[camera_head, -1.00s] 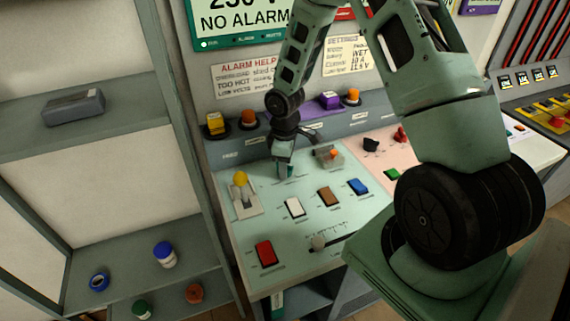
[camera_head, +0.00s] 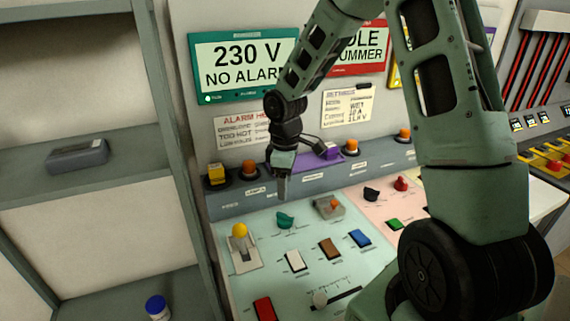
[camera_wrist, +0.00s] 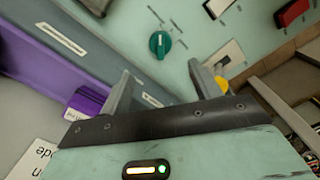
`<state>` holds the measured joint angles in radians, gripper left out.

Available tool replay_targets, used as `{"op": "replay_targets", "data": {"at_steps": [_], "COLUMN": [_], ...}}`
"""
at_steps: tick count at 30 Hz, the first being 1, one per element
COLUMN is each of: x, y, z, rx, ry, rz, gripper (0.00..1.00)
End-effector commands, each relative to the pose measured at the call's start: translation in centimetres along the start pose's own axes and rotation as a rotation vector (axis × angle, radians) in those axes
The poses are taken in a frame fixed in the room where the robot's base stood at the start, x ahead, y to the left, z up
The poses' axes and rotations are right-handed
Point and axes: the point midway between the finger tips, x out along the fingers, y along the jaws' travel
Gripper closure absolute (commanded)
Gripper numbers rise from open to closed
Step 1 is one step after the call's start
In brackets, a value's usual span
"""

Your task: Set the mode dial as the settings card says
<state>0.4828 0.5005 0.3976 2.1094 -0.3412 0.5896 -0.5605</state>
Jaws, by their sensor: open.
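A teal dial (camera_head: 286,220) sits on the pale green panel, to the right of a yellow-tipped lever. It also shows in the wrist view (camera_wrist: 160,44), with a light mark on its face and printed ticks around it; the labels are too small to read. The settings card (camera_head: 348,105) hangs on the wall above the consoles; its top value looks like "WET", the rest is blurred. My gripper (camera_head: 282,192) is open and empty, above and behind the dial, apart from it. Its two fingers (camera_wrist: 160,80) show in the wrist view.
The panel also bears a yellow-tipped lever (camera_head: 240,245), white (camera_head: 294,260), brown (camera_head: 329,248) and blue (camera_head: 360,238) rockers, a red switch (camera_head: 264,309) and a slider (camera_head: 335,298). A pink panel (camera_head: 375,212) adjoins at right. Shelves (camera_head: 80,185) stand at left.

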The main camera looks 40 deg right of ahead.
Motion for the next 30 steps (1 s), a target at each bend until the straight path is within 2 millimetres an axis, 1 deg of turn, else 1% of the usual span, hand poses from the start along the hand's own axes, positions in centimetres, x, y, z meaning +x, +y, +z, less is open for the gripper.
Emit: {"op": "replay_targets", "data": {"at_steps": [1, 3, 6, 10, 15, 30], "x": [-1.2, -2.5, -4.0, -5.3, -5.8, -5.8], "y": [0.1, 0.1, 0.1, 0.1, 0.0, 0.0], "z": [-0.1, 0.0, -0.1, -0.1, 0.0, 0.0], "rx": [0.001, 0.002, 0.001, -0.001, 0.000, -0.001], "ry": [0.003, 0.002, 0.003, 0.002, 0.001, 0.001], "rz": [0.005, 0.004, 0.004, 0.002, -0.001, 0.000], "gripper": [0.37, 0.37, 0.37, 0.37, 0.37, 0.37]}}
